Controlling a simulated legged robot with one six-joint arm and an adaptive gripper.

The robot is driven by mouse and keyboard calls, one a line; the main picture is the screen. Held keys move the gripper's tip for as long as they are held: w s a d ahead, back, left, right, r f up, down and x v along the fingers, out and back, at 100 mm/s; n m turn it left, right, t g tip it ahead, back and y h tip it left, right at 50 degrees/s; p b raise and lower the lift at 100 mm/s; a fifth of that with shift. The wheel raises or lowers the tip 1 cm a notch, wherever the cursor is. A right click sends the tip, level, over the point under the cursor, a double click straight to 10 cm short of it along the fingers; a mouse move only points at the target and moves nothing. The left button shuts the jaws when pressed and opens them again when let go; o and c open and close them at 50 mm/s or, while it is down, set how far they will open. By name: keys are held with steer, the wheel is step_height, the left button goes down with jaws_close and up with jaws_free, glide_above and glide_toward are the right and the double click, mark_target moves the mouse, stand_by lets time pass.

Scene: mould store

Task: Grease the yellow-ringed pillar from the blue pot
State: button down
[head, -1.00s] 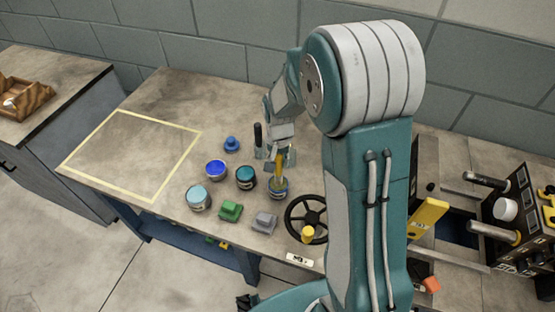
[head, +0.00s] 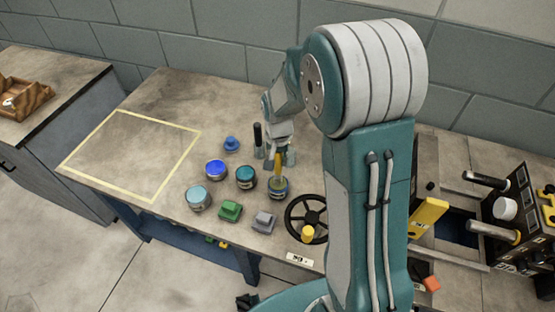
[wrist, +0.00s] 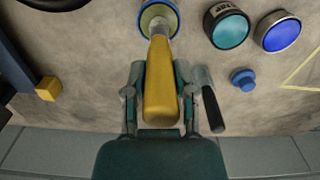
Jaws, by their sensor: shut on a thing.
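My gripper (wrist: 162,100) is shut on the yellow handle of a brush (wrist: 161,85), which also shows in the head view (head: 277,163). The brush points down into an open pot with a blue rim (wrist: 174,10), also seen in the head view (head: 279,195). Its tip is hidden, so I cannot tell how deep it sits. A bright blue-topped pot (head: 216,169) stands to the left, also in the wrist view (wrist: 279,33). A grey pillar with a yellow ring near its end (head: 490,231) is at the far right.
A teal-topped pot (head: 246,176) stands close by, with a paler one (head: 198,197) beyond. The yellow-outlined area (head: 130,155) is clear.

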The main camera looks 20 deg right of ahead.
steer(key=shift+r, duration=3.15)
steer(key=shift+w, duration=0.1)
steer(key=w+f+n, duration=0.5)
steer(key=w+f, duration=0.1)
steer(key=w, duration=0.4)
steer(key=shift+w+f, duration=0.2)
steer(key=shift+f, duration=0.2)
